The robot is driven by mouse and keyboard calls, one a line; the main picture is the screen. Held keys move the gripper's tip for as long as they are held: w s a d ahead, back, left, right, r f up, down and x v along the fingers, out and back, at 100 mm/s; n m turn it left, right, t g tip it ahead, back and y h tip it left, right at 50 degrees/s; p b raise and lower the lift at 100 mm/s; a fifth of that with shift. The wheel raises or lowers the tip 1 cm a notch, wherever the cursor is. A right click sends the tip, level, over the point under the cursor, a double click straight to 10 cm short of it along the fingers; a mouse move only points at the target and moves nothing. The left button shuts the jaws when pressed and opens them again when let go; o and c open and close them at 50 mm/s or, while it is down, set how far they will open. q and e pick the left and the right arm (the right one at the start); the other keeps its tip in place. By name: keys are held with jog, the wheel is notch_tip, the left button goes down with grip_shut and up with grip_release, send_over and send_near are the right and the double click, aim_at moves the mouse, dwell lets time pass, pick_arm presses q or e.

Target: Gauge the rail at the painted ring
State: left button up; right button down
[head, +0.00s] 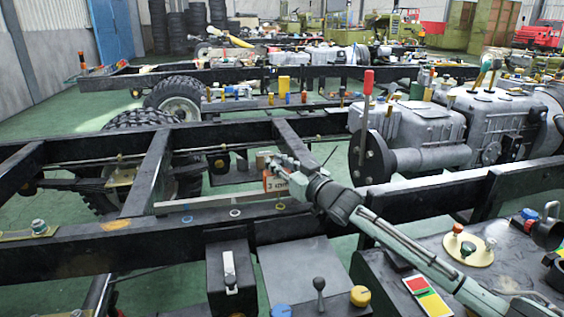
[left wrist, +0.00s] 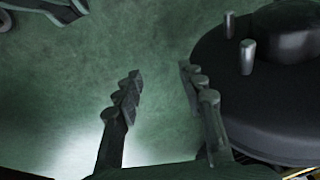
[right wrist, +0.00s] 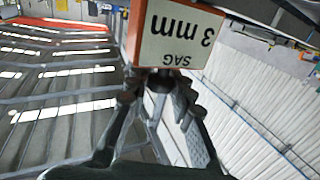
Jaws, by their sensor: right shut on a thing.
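My right gripper (head: 283,167) is shut on a gauge block (head: 273,184) with an orange edge and a white face. In the right wrist view the block's label (right wrist: 180,38) reads "SAG 3 mm", upside down. In the head view the block shows just above the far edge of the black rail (head: 190,231); I cannot tell whether it touches. A long grey bar (head: 220,201) runs along the rail. My left gripper (left wrist: 160,92) is open and empty above green floor.
A black lever box (head: 229,280) and a grey panel with a knob lever (head: 319,290) stand in front of the rail. Cross members (head: 150,172) join it to a second rail. A grey engine (head: 405,132) with a red-handled lever (head: 367,85) stands at right.

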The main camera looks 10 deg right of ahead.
jog(key=c, duration=1.3)
grip_release()
jog(key=v, duration=1.2)
jog(key=shift+s+d, duration=0.1)
jog(key=shift+f, duration=0.1)
